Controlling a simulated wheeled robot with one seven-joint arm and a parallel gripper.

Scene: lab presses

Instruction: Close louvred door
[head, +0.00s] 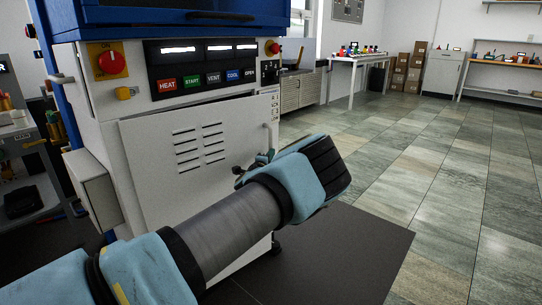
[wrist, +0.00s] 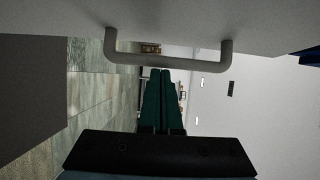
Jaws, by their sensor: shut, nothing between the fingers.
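The louvred door (head: 195,185) is a pale panel with two columns of slots on the front of the white press. It sits at a slight angle to the press front and looks ajar; how far is hard to judge. A grey bar handle (wrist: 168,60) crosses the top of the wrist view, fixed to a pale surface. My gripper (wrist: 161,72) has its dark green fingers together, with tips close to the bar and nothing between them. Whether they touch the bar is unclear. In the head view my gripper (head: 250,166) is at the door's right side, partly hidden by my wrist.
Above the door is a control panel (head: 210,66) with coloured buttons and a red knob (head: 112,63). A dark mat (head: 345,250) lies on the floor. Tiled floor (head: 430,160) is open to the right. A trolley (head: 30,160) stands at the left.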

